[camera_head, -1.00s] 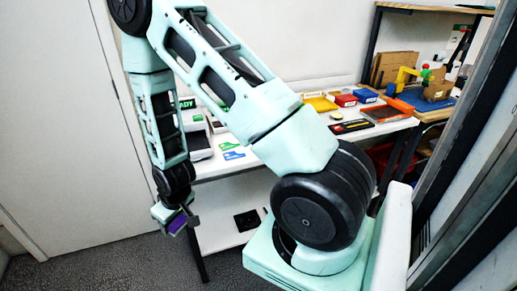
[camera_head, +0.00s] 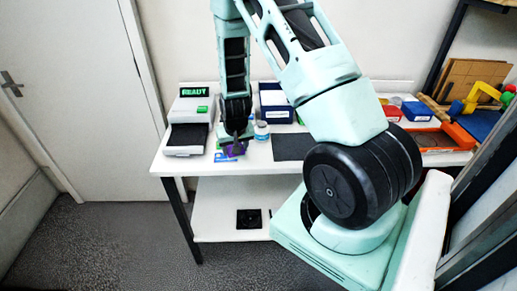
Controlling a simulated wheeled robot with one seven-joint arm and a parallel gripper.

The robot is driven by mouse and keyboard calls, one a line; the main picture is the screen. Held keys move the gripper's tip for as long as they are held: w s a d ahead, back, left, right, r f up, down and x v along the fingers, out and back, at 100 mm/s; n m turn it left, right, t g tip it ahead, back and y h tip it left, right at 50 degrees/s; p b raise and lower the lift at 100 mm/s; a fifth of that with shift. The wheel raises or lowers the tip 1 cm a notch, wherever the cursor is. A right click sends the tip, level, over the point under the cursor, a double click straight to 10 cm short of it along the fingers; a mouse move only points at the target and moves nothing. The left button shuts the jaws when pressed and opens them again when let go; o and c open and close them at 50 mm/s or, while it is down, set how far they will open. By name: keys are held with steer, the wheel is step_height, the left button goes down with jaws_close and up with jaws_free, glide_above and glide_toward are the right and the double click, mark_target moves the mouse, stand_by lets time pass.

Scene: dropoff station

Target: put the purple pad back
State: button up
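The purple pad (camera_head: 238,150) shows at the tip of my gripper (camera_head: 236,142), over the white table's left part. My gripper points down and appears shut on the pad; the fingers are small and dark. I cannot tell whether the pad touches the table. A blue flat marker (camera_head: 226,160) lies just in front of the pad, partly covered from view. The white table (camera_head: 185,165) carries all of this.
A device with a green READY display (camera_head: 190,110) stands left of my gripper. A small white jar with a blue band (camera_head: 261,130) and a dark blue bin (camera_head: 275,105) stand close on the right. A dark mat (camera_head: 292,147) lies further right. A black item (camera_head: 248,218) lies on the lower shelf.

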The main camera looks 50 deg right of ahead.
steer(key=s+d+r+m+p, duration=0.1)
steer(key=d+r+m, duration=0.25)
steer(key=d, duration=0.45)
steer(key=p, duration=0.4)
glide_toward(255, 154)
steer(key=shift+g+h, duration=0.3)
steer(key=shift+w+x, duration=0.15)
steer(key=shift+x, duration=1.4)
steer(key=shift+w+x, duration=0.1)
steer(key=shift+x, duration=1.4)
steer(key=shift+a+f+b, duration=0.1)
steer(key=shift+a+b, duration=0.1)
steer(key=shift+b, duration=0.15)
steer(key=o, duration=1.1)
